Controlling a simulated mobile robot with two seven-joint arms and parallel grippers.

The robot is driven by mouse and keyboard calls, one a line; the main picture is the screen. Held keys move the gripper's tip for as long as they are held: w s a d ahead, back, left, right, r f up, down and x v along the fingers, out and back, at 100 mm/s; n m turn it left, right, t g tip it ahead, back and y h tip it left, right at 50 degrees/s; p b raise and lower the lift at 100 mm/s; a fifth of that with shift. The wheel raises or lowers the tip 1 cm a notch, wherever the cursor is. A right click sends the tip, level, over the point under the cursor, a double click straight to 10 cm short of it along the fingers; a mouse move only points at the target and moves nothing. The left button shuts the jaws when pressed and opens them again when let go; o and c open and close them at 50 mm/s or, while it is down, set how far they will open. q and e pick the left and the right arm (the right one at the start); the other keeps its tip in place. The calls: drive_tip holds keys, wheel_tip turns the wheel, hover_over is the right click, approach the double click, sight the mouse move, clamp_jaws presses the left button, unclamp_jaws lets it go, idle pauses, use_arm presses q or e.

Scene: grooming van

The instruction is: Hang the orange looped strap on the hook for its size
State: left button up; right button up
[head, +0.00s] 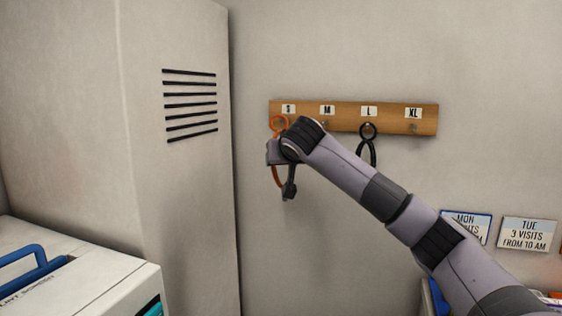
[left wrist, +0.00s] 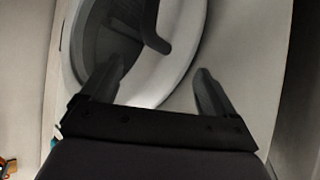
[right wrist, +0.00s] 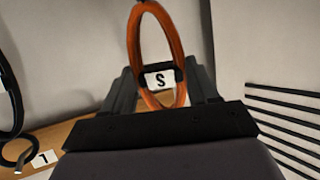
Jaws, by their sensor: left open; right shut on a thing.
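The orange looped strap (head: 276,178) is at the S end of the wooden hook rail (head: 390,119); its upper loop lies just under the S label. My right gripper (head: 273,152) is shut on the strap, partly hidden by my own wrist. My left gripper (left wrist: 155,88) is open and empty.
A black looped strap (head: 368,140) hangs on the L hook. The M and XL hooks are bare. A tall cabinet with dark vent slots (head: 190,104) stands left of the rail. The left wrist view shows a round, light-rimmed opening (left wrist: 178,75) close to the fingers.

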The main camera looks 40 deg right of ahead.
drive_tip(key=shift+w+d, duration=0.3)
drive_tip(key=shift+d, duration=0.3)
drive_tip(key=shift+w+d, duration=0.3)
drive_tip(key=shift+d, duration=0.3)
drive_tip(key=shift+w+d+f+p, duration=0.2)
drive_tip(key=shift+d+p, duration=0.15)
drive_tip(key=shift+w+d+f+p, duration=0.15)
drive_tip(key=shift+d+f+p, duration=0.15)
drive_tip(key=shift+f, duration=0.1)
drive_tip(key=o, duration=1.3)
drive_tip(key=shift+s+a+r, duration=0.15)
drive_tip(key=shift+s+a, duration=0.1)
drive_tip(key=shift+s, duration=0.15)
drive_tip(key=b+v, duration=0.1)
drive_tip(key=v, duration=0.5)
drive_tip(key=shift+b, duration=0.3)
